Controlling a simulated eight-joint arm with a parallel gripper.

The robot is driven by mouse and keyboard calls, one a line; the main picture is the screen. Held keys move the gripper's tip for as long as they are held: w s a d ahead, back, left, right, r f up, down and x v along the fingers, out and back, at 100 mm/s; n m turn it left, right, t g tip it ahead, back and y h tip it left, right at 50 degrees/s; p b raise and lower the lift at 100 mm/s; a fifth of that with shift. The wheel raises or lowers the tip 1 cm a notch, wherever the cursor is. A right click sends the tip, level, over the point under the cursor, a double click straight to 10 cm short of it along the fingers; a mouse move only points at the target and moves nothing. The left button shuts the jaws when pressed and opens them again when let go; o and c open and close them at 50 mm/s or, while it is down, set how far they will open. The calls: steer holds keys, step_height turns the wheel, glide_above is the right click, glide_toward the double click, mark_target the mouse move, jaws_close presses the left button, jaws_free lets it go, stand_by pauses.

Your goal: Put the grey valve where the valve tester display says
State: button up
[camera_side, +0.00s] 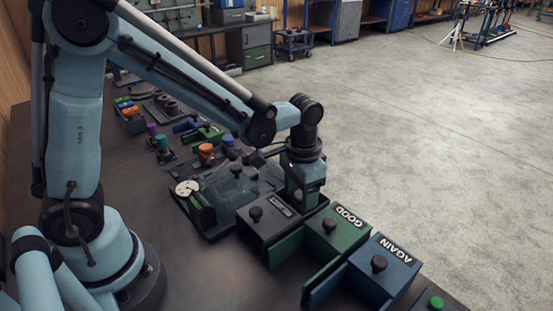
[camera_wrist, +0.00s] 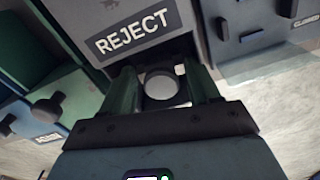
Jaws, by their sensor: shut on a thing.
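In the wrist view my gripper (camera_wrist: 163,88) is shut on a round light-grey part, the grey valve (camera_wrist: 160,84), seen end-on between the green fingers. The valve is just in front of the box marked REJECT (camera_wrist: 135,35), beside a dark gap under its label. I cannot tell whether it touches the box. In the side view my gripper (camera_side: 302,197) points down at the far side of the dark grey box (camera_side: 262,226), and the valve is hidden. Beside that box stand a green box marked GOOD (camera_side: 338,236) and a blue box marked AGAIN (camera_side: 385,272). I cannot read any tester display.
A fixture with a clear cover (camera_side: 235,185) and a white dial (camera_side: 187,188) stands left of the boxes. Coloured parts (camera_side: 128,108) lie farther back on the bench. A grey housing with knobs (camera_wrist: 255,30) is close on the right in the wrist view.

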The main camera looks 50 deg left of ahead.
mark_target(299, 194)
stand_by(0.4)
steer(key=o, duration=1.4)
steer(key=shift+c, duration=1.5)
steer(key=shift+o, duration=1)
steer(key=shift+a+r, duration=0.1)
steer(key=shift+r, duration=1.25)
steer(key=shift+o, duration=0.9)
steer(key=shift+r, duration=2.1)
